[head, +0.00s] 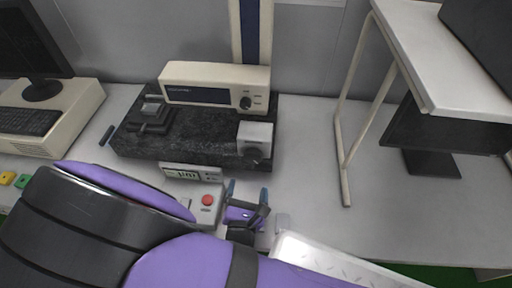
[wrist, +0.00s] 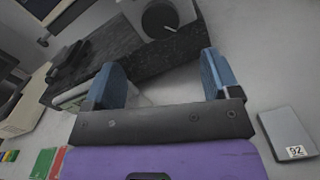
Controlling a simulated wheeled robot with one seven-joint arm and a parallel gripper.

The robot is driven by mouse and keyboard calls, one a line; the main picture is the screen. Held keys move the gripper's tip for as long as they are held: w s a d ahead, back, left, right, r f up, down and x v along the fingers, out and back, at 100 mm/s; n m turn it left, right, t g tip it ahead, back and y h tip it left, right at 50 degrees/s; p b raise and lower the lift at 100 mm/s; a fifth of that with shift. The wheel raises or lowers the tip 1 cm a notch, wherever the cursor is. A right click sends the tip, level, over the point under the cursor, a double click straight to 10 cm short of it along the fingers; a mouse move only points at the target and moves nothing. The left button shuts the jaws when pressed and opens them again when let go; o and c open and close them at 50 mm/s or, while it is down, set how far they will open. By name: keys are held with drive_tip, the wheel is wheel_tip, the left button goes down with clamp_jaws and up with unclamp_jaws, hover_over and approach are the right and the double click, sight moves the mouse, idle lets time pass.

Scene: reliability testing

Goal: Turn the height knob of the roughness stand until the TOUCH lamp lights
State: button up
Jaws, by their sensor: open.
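The roughness stand has a black speckled stone base (head: 200,147), a blue column (head: 251,30) and a cream head unit (head: 205,75) with a small black knob (head: 246,102). No label tells which knob sets the height. My gripper (head: 248,190) is open and empty, in front of the pale block and apart from it. In the wrist view its blue fingers (wrist: 163,77) point towards the round knob. I cannot make out a lit TOUCH lamp.
A grey piece labelled 92 (wrist: 290,132) lies to the right. A computer (head: 50,120) is at left, a white raised shelf (head: 440,65) at right.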

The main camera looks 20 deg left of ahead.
sight(253, 159)
drive_tip(key=x, duration=1)
drive_tip(key=shift+w, duration=0.35)
drive_tip(key=c, duration=0.9)
